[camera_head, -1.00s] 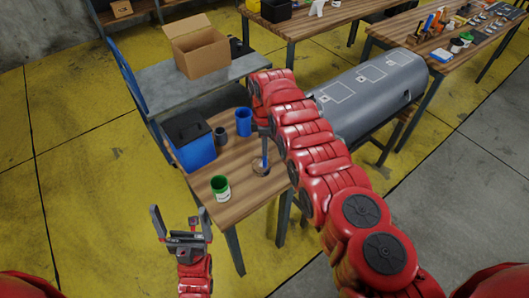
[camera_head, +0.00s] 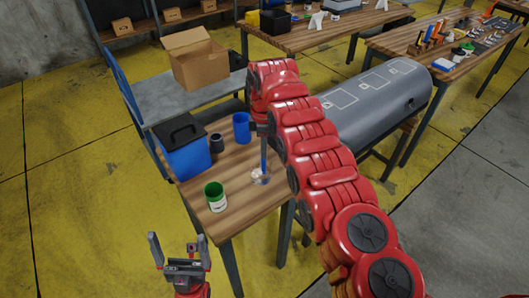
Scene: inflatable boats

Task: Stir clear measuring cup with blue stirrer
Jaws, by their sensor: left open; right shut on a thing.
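The clear measuring cup (camera_head: 258,179) stands on the wooden table (camera_head: 247,203), near its right edge. The blue stirrer (camera_head: 264,157) is upright, its lower end at the cup and apparently inside it. My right gripper (camera_head: 263,134) is shut on the top of the stirrer, above the cup; my red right arm partly hides its fingers. My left gripper (camera_head: 180,250) is open and empty, apart from the table, at the lower left of the view.
On the same table are a green and white can (camera_head: 215,197), a blue cup (camera_head: 241,128), a dark cup (camera_head: 217,143) and a blue bin with a black lid (camera_head: 188,158). Behind is a cardboard box (camera_head: 200,66) on a grey bench. A large grey cylinder (camera_head: 375,105) lies to the right.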

